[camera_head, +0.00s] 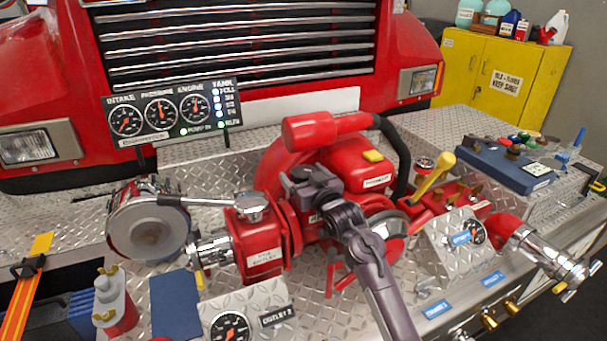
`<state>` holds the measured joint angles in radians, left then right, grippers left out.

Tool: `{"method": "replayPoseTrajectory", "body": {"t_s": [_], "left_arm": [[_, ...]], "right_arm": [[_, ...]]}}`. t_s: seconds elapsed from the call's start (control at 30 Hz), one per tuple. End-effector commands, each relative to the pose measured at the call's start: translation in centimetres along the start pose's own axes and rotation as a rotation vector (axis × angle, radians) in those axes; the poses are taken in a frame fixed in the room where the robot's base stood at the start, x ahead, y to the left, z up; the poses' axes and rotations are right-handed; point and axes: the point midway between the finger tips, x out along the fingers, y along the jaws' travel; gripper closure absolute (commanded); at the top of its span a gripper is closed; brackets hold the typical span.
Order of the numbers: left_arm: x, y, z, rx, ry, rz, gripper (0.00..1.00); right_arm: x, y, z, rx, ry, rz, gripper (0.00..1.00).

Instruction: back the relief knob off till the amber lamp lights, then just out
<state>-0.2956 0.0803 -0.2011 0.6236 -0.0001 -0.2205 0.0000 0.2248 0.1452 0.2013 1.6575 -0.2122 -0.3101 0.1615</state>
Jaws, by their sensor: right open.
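My right gripper (306,180) is over the red pump (347,165), its arm reaching up from the bottom. It is open, and I see nothing held in it. Its wrist and arm cover part of the pump's front. A small round red-and-dark knob (424,163) stands right of the pump, beside a yellow-handled lever (433,177). I cannot tell whether it is the relief knob. The gauge panel (170,113) stands at the back left. Two green lights show along its lower edge, and white-blue lights show in its tank column. I see no lamp clearly lit amber. My left gripper is not in view.
A capped suction inlet (150,226) and a silver-handled valve (252,207) stand left of the pump. A chrome nozzle (545,255) juts out at right. A blue case (507,166) lies at the back right. Bare tread plate (455,128) shows behind it.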

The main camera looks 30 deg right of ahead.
Motion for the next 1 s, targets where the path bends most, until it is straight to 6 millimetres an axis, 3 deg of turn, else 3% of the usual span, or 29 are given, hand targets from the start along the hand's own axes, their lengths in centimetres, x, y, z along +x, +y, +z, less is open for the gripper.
{"method": "replayPoseTrajectory", "body": {"t_s": [0.2,0.53,0.73,1.0], "left_arm": [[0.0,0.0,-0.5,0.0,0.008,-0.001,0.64],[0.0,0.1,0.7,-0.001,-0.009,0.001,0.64],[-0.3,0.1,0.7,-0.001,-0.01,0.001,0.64],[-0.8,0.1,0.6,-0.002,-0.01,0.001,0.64]], "right_arm": [[0.0,0.0,0.1,0.0,0.0,0.0,0.2],[0.0,0.0,0.1,0.0,-0.001,0.0,0.62],[0.1,0.2,-0.1,-0.006,0.0,-0.048,0.63],[0.1,0.2,-0.1,-0.006,0.0,-0.253,0.62]]}}
